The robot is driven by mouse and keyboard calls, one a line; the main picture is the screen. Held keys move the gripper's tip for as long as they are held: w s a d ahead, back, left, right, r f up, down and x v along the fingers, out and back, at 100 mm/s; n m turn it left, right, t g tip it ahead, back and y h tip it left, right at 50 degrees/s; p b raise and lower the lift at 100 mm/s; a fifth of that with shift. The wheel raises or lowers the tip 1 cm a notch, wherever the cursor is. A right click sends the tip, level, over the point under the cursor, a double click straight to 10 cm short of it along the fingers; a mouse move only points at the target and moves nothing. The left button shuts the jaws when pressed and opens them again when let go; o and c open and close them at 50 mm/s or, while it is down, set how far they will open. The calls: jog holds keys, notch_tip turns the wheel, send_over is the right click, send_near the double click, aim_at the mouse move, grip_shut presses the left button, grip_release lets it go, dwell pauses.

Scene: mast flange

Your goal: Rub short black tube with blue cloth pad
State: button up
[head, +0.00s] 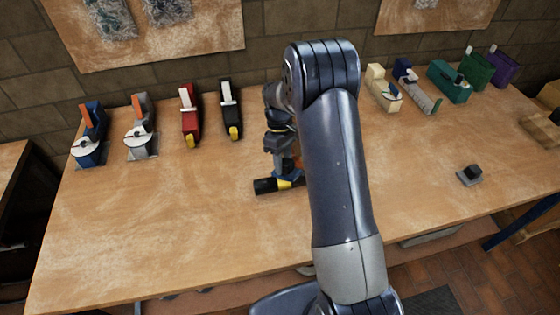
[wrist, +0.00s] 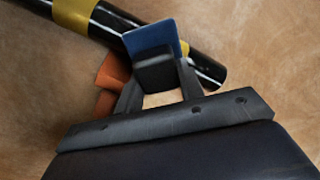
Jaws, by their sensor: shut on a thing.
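The short black tube (head: 265,186) lies on the wooden table, with a yellow band around it. It also shows in the wrist view (wrist: 205,68), running from the top left to the right. The blue cloth pad (wrist: 152,37) has a black block on its near face. My gripper (wrist: 158,80) is shut on this block, and it also shows in the head view (head: 288,172), low over the tube. The pad overlaps the tube in the wrist view and appears to be against it. The contact itself is hidden. An orange piece (wrist: 110,76) shows beside the left finger.
Upright tools line the back left, including a red one (head: 190,115) and a black one (head: 230,108). More stand back right, including a teal one (head: 447,82). A small black block on a grey base (head: 470,175) sits at right. The front left table is clear.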

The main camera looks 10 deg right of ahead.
jog(key=shift+s+f, duration=0.1)
jog(key=shift+f, duration=0.05)
jog(key=shift+p+v, duration=2.05)
jog(key=shift+v, duration=1.05)
jog(key=p+v, duration=0.2)
jog(key=v, duration=0.1)
